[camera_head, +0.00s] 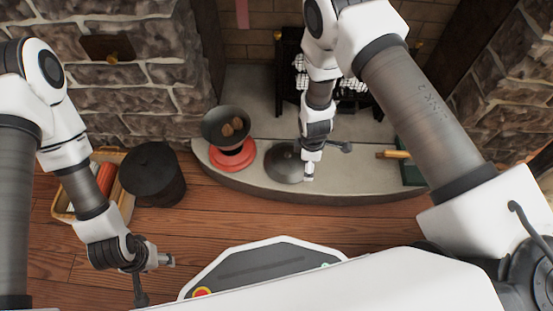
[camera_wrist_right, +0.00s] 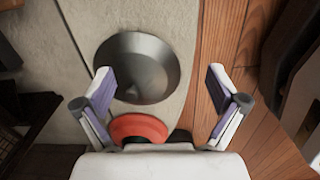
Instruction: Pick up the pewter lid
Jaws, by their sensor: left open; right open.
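The pewter lid (camera_head: 283,164) is a dark grey, shallow round disc lying on the pale stone hearth, right of the red ring. In the right wrist view the lid (camera_wrist_right: 138,66) shows ahead of the fingers, left of centre; its knob cannot be made out clearly. My right gripper (camera_head: 328,162) is open above the hearth at the lid's right side, partly covering its edge in the head view. In its wrist view the right gripper (camera_wrist_right: 161,86) has nothing between its fingers. My left gripper (camera_head: 155,278) is open and empty over the wooden floor.
A dark bowl (camera_head: 224,123) with brown round things stands on a red base (camera_head: 233,160) left of the lid. A black pot (camera_head: 152,174) and a wooden crate (camera_head: 124,205) stand on the floor. A green object (camera_head: 411,174) lies right; the hearth between is clear.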

